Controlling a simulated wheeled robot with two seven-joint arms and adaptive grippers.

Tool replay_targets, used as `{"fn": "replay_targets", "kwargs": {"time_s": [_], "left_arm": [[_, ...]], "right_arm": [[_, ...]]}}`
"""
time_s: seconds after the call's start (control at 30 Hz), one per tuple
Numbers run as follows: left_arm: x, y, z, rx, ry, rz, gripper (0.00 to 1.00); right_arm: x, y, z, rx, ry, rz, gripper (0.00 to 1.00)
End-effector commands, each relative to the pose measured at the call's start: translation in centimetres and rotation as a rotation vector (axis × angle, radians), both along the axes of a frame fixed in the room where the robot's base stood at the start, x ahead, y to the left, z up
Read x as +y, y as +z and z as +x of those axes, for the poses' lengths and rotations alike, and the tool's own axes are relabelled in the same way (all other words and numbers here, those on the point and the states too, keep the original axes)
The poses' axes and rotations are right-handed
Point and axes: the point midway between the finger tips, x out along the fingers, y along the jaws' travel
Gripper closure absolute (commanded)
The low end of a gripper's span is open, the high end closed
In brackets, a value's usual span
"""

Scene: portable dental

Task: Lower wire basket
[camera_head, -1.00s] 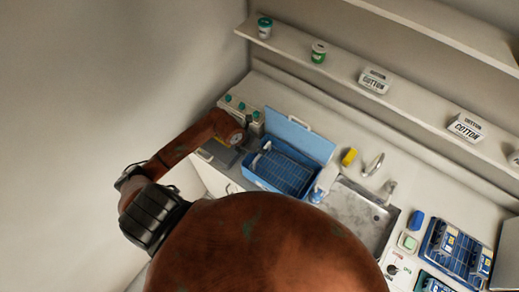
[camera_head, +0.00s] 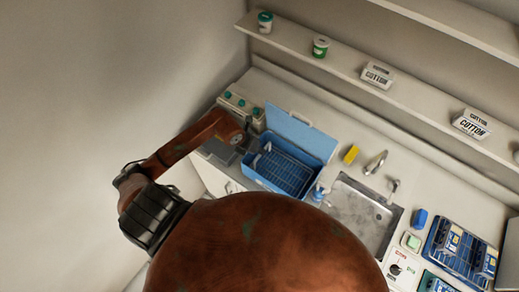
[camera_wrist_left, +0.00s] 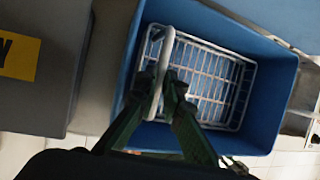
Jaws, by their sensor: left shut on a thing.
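A wire basket (camera_wrist_left: 215,85) with pale wires is inside an open blue bin (camera_wrist_left: 270,115). In the head view the basket (camera_head: 287,173) shows as a grid within the bin (camera_head: 262,178), whose blue lid (camera_head: 300,133) stands open behind it. My left gripper (camera_wrist_left: 167,88) is shut on the basket's pale bar handle at its left end. In the head view my left gripper (camera_head: 253,148) reaches over the bin's left end and is partly hidden by its arm. How far the basket's underside is from the bin floor is unclear. My right gripper is not in view.
A grey box with a yellow label (camera_wrist_left: 18,55) stands left of the bin. A metal sink (camera_head: 360,215), faucet (camera_head: 375,162) and yellow sponge (camera_head: 351,154) are right of it. Blue racks (camera_head: 460,250) stand farther right. A shelf (camera_head: 340,65) holds cups and cotton boxes.

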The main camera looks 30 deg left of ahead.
Motion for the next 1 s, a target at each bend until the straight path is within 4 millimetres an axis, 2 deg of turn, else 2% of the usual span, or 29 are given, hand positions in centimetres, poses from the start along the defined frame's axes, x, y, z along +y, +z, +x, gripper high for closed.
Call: {"fn": "replay_targets", "kwargs": {"time_s": [0.03, 0.33, 0.37, 0.6, 0.87, 1.0], "left_arm": [[0.0, -0.8, -0.1, 0.002, 0.0, 0.0, 1.0], [0.0, -0.9, -0.2, 0.007, 0.001, 0.001, 1.0], [0.0, -0.9, -0.2, 0.007, 0.001, 0.001, 0.9], [0.0, -0.8, -0.1, 0.004, 0.0, 0.0, 0.74], [0.0, -0.6, 0.0, 0.002, 0.001, 0.0, 0.74], [0.0, 0.2, 0.0, 0.001, 0.001, 0.0, 0.74]], "right_arm": [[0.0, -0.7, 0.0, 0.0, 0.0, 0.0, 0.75], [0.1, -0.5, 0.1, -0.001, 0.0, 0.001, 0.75], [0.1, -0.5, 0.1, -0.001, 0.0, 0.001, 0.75], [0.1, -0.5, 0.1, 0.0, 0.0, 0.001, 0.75], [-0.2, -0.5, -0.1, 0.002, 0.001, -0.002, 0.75], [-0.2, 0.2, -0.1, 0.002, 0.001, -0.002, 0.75]]}}
